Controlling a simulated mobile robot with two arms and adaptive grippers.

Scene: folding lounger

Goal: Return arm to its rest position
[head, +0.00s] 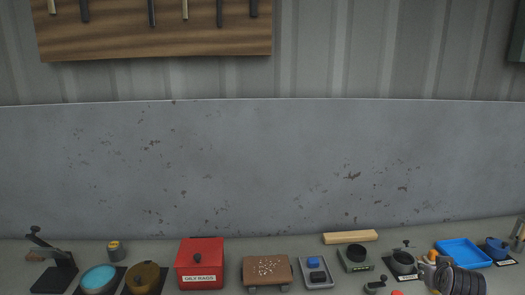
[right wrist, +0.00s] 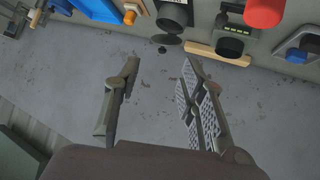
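My right gripper (right wrist: 161,68) shows in the right wrist view with its two fingers spread well apart and nothing between them. Bare grey panel shows behind the gap. The fingertips point toward the wooden block (right wrist: 219,54) and a dark round part (right wrist: 174,14) on the bench, with no visible contact. In the head view, a dark ribbed shape (head: 462,281) stands at the lower right edge; I cannot tell whether it belongs to my arm. My left gripper is in neither view.
The bench holds a red oily-rags box (head: 200,265), a brown board (head: 267,270), a grey tray (head: 316,284), the wooden block (head: 350,237) and a blue tray (head: 462,253). A grey panel (head: 250,165) stands behind. A tool board (head: 150,44) hangs above.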

